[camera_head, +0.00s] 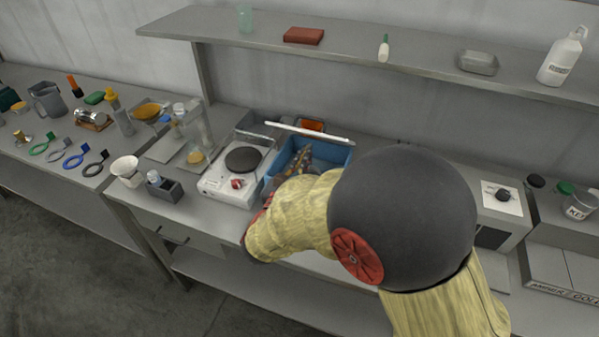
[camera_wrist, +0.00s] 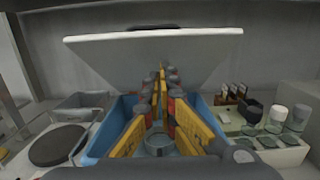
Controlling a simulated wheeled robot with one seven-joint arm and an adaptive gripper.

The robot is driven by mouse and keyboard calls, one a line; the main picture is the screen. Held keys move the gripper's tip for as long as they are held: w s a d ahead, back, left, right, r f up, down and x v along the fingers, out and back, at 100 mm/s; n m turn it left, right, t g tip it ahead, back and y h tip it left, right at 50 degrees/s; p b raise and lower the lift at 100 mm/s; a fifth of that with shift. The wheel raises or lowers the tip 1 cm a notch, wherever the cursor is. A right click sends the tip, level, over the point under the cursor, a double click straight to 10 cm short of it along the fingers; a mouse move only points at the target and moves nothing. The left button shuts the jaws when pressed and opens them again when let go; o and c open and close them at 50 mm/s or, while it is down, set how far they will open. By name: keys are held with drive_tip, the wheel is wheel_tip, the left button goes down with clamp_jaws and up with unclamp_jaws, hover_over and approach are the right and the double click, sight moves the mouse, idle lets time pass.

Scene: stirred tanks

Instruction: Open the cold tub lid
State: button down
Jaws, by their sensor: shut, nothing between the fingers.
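The cold tub is a blue, open-topped box (camera_head: 337,156) on the bench, and it also shows in the wrist view (camera_wrist: 108,132). Its pale grey lid (camera_wrist: 105,60) stands raised at the back of the tub, with its broad face toward the wrist camera. In the head view the lid shows as a thin white bar (camera_head: 310,133). My gripper (camera_wrist: 161,72) has its yellow fingers drawn together at the tips, empty, over the tub and in front of the lid. I cannot tell whether the tips touch the lid. A clear round vessel (camera_wrist: 159,144) shows low between the fingers.
A white stirrer hotplate (camera_head: 228,190) with a dark round top stands just left of the tub. A rack of capped vials (camera_wrist: 275,128) is at its right. A shelf (camera_head: 350,55) runs above the bench. My arm hides the bench right of the tub in the head view.

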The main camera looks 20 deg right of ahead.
drive_tip(key=shift+w+d+r, duration=0.3)
drive_tip(key=shift+w+r, duration=0.1)
drive_tip(key=shift+r, duration=0.2)
drive_tip(key=w+d+r+g+y+p, duration=0.1)
drive_tip(key=r+p, duration=0.1)
drive_tip(key=p, duration=0.2)
drive_tip(key=w+d+r+g+p, duration=0.1)
drive_tip(key=r+p, duration=0.1)
drive_tip(key=p, duration=0.3)
drive_tip(key=w+d+r+g+y+p, duration=0.1)
drive_tip(key=w+r+p, duration=0.1)
drive_tip(key=p, duration=0.3)
drive_tip(key=shift+r+y, duration=0.3)
drive_tip(key=shift+r, duration=0.2)
drive_tip(key=w+d+r+g+y+p, duration=0.2)
drive_tip(key=w+p, duration=0.6)
drive_tip(key=p, duration=0.6)
drive_tip(key=shift+d+r+g+y, duration=0.3)
drive_tip(key=shift+d+r+g, duration=0.65)
drive_tip(key=shift+d, duration=0.85)
drive_tip(key=shift+f, duration=0.15)
